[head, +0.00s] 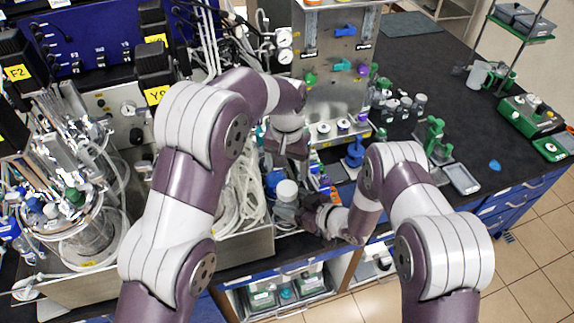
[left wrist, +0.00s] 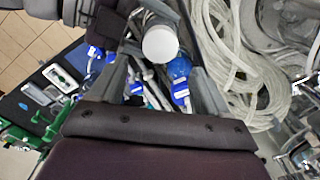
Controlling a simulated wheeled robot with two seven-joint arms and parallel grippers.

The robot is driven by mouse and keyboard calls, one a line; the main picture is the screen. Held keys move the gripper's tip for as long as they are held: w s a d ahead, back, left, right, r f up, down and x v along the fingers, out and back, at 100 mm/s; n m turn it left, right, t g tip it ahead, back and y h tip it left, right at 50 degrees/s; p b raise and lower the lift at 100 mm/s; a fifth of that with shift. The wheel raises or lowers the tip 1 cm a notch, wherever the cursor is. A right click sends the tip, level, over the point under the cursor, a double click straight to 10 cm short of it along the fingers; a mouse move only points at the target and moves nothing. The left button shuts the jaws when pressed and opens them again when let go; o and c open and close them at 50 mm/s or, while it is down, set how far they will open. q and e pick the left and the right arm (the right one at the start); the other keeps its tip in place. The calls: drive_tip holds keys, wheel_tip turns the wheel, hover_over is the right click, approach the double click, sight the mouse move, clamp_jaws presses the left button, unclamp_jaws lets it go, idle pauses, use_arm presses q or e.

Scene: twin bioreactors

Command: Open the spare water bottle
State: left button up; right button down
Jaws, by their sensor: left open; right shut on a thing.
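The spare water bottle (head: 285,212) has a white cap (head: 287,189) and stands near the bench's front edge. My right gripper (head: 305,215) is shut on the bottle's body from the right. My left gripper (head: 289,158) is above the bottle, pointing down, its fingertips partly hidden in the head view. In the left wrist view the white cap (left wrist: 160,43) shows between the spread fingers of my left gripper (left wrist: 158,62), which is open. I cannot tell whether the fingers touch the cap. The cap appears to be on the bottle.
Coiled clear tubing (head: 243,185) lies left of the bottle. A glass vessel with many fittings (head: 88,225) stands further left. Blue and white small items (left wrist: 180,85) lie behind the bottle. A metal panel with valves (head: 337,70) stands behind. The dark bench (head: 465,125) is partly clear at right.

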sight(287, 188)
use_arm(q)
drive_tip(key=m, duration=0.5)
drive_tip(key=shift+s+f+m, duration=0.1)
drive_tip(key=shift+m, duration=0.2)
drive_tip(key=shift+f, duration=0.15)
wheel_tip(287, 188, down, 8)
drive_tip(key=shift+r, duration=0.2)
